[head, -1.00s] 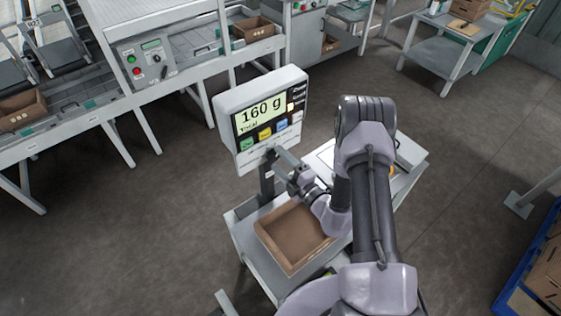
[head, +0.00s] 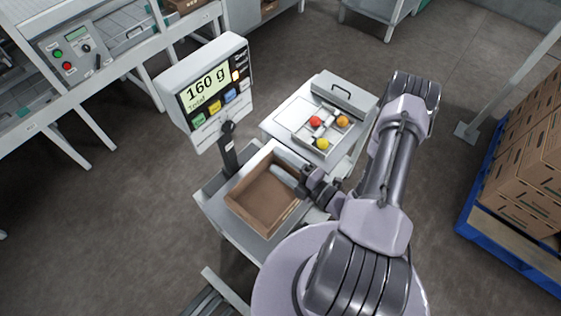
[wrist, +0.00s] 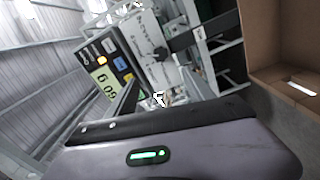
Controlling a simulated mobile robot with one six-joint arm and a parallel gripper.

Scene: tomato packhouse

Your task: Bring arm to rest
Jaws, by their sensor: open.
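My arm is folded at the right of the head view, with its elbow raised. My gripper (head: 286,168) hangs over the right side of an open brown cardboard box (head: 262,199); its pale fingers are spread apart. Nothing shows between the fingers. The box looks empty in the part I can see.
A scale display (head: 212,88) reading 160 g stands on a post beside the box. A pale tray (head: 303,134) behind holds a red tomato (head: 316,121), an orange one (head: 342,122) and a yellow one (head: 322,143). Stacked cartons (head: 530,150) stand on a blue pallet (head: 470,195) at right.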

